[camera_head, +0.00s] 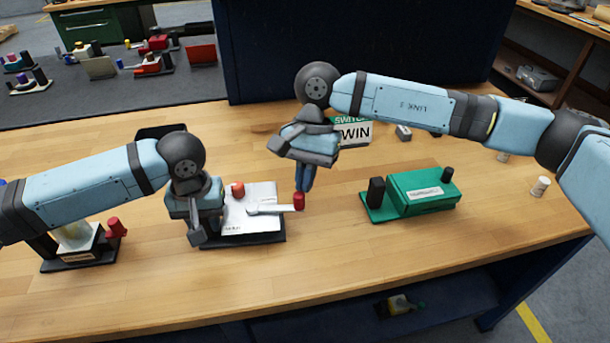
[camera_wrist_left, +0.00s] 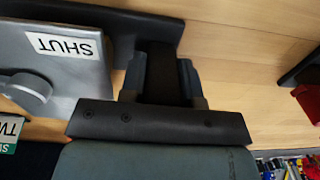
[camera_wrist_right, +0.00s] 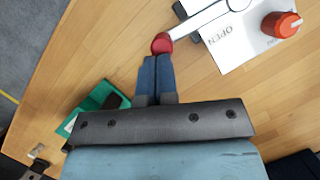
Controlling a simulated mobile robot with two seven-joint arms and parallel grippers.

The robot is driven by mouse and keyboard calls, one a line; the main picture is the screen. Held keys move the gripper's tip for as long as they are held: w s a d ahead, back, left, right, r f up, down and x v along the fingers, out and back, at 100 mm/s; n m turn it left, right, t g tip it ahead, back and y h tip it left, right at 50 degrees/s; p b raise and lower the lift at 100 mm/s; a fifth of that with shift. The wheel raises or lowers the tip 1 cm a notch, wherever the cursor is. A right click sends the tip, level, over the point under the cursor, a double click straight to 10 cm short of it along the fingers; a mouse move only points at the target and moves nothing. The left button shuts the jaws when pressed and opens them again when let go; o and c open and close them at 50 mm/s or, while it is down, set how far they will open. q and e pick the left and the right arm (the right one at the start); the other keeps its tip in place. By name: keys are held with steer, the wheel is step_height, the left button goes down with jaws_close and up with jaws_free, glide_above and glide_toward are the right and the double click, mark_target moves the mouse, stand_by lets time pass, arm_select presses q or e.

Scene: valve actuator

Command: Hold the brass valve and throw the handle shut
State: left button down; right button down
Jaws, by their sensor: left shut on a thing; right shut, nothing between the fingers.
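A valve unit with a silver-white plate (camera_head: 236,220) on a black base stands at the middle of the table. Its pale lever (camera_head: 272,209) points right, past the plate edge, and ends in a red knob (camera_head: 299,201). An orange-red cap (camera_head: 238,190) sits on the plate. The plate reads SHUT (camera_wrist_left: 63,45) and OPEN (camera_wrist_right: 232,32); the lever lies on the OPEN side. My left gripper (camera_head: 198,232) is shut on the unit's black post (camera_wrist_left: 161,75). My right gripper (camera_head: 303,189) is shut and empty, its fingertips at the red knob, touching or nearly so.
A yellowish, brass-looking unit (camera_head: 75,238) with a red knob stands at the left, behind my left arm. A green unit (camera_head: 424,190) with black posts stands at the right. Table between the silver-white and green units is clear.

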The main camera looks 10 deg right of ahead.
steer(key=shift+s, duration=0.25)
steer(key=s+a+m+t+y, duration=0.2)
steer(key=s+a+m+t, duration=0.2)
steer(key=s+a+m, duration=0.4)
steer(key=shift+s+m, duration=0.8)
steer(key=shift+m, duration=1.6)
steer(key=shift+a+f, duration=0.1)
